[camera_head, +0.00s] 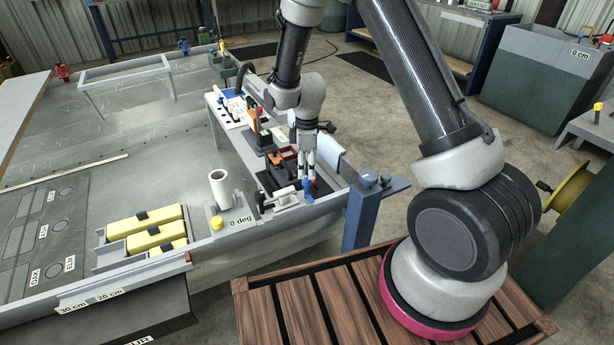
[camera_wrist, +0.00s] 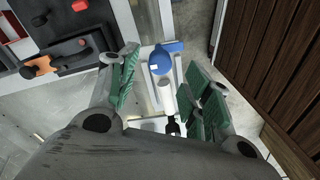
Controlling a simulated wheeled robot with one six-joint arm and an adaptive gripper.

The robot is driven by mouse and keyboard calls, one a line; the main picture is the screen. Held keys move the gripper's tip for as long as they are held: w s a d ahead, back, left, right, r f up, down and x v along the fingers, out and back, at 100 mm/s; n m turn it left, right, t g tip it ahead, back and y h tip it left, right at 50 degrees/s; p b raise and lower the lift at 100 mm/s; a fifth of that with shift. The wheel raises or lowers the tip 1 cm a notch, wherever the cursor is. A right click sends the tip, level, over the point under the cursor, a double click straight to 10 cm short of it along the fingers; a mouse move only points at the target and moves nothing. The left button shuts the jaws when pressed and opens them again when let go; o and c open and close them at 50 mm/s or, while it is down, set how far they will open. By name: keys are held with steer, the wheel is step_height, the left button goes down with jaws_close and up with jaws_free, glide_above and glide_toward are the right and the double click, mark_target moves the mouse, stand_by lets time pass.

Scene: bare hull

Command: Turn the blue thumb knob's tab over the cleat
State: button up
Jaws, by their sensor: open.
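The blue thumb knob (camera_wrist: 160,62) sits in the wrist view between my gripper's spread fingers. Its tab (camera_wrist: 174,46) points up and to the right in that picture. The knob also shows as a small blue piece in the head view (camera_head: 308,192), just under the fingertips. My gripper (camera_wrist: 163,64) is open, with green-padded fingers left and right of the knob; it points down in the head view (camera_head: 307,172). I cannot see clear contact. A white cylinder with a black end (camera_wrist: 168,98) lies below the knob in the wrist view. I cannot make out the cleat for certain.
A dark tray with an orange-handled tool (camera_wrist: 40,66) lies left of the fingers in the wrist view. A blue post (camera_head: 362,215) stands right of the work spot. A white roll (camera_head: 219,188) and yellow blocks (camera_head: 148,222) stand on the hull to the left.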

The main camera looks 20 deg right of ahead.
mark_target(307, 178)
step_height(307, 178, down, 4)
steer(key=shift+f, duration=0.1)
steer(key=c, duration=1)
steer(key=shift+c, duration=0.2)
